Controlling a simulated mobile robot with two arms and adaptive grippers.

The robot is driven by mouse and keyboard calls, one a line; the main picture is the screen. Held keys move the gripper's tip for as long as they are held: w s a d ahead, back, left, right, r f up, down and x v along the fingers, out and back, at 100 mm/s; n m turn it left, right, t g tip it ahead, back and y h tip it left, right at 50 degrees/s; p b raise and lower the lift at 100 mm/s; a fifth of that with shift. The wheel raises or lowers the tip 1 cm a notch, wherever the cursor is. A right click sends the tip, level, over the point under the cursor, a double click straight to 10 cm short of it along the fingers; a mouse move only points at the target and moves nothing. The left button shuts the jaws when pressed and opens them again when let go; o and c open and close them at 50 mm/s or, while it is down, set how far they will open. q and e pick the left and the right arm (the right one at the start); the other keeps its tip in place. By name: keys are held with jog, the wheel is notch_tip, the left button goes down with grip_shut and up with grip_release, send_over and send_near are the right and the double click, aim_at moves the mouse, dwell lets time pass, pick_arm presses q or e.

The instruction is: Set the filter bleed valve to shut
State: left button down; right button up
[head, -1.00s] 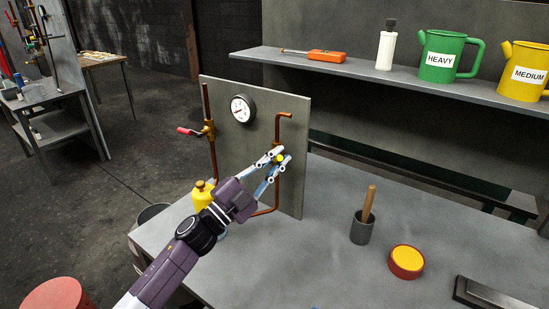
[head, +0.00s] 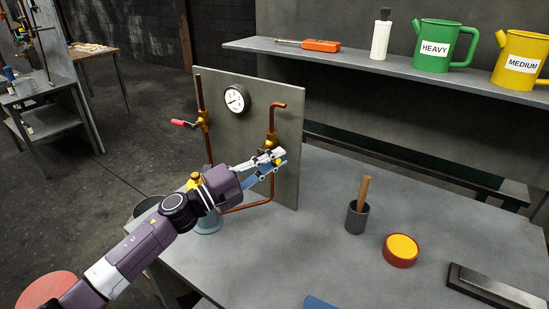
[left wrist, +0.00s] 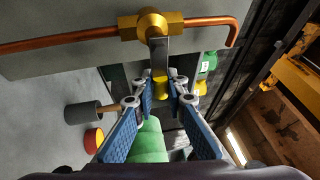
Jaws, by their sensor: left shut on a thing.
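A copper pipe (head: 284,105) with a brass valve (head: 271,141) runs down the right side of an upright grey panel (head: 250,140). The valve also shows in the left wrist view (left wrist: 152,25), with a grey lever (left wrist: 159,55) that ends in a yellow grip (left wrist: 160,88). There the lever appears to lie across the pipe. My left gripper (head: 281,158) is shut on the yellow grip, which shows between its fingertips. A second valve, with a red handle (head: 179,123), sits on the left pipe. No label naming either valve is readable. My right gripper is not in view.
A round gauge (head: 236,99) is on the panel. A shelf (head: 350,62) behind holds cans. An unclear blue piece (head: 321,303) shows at the bottom edge.

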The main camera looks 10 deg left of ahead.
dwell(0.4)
pick_arm(q)
jog(key=c, duration=2)
grip_release()
jog(key=shift+o, duration=0.2)
jog(key=shift+s, duration=0.1)
jog(key=v, duration=1.2)
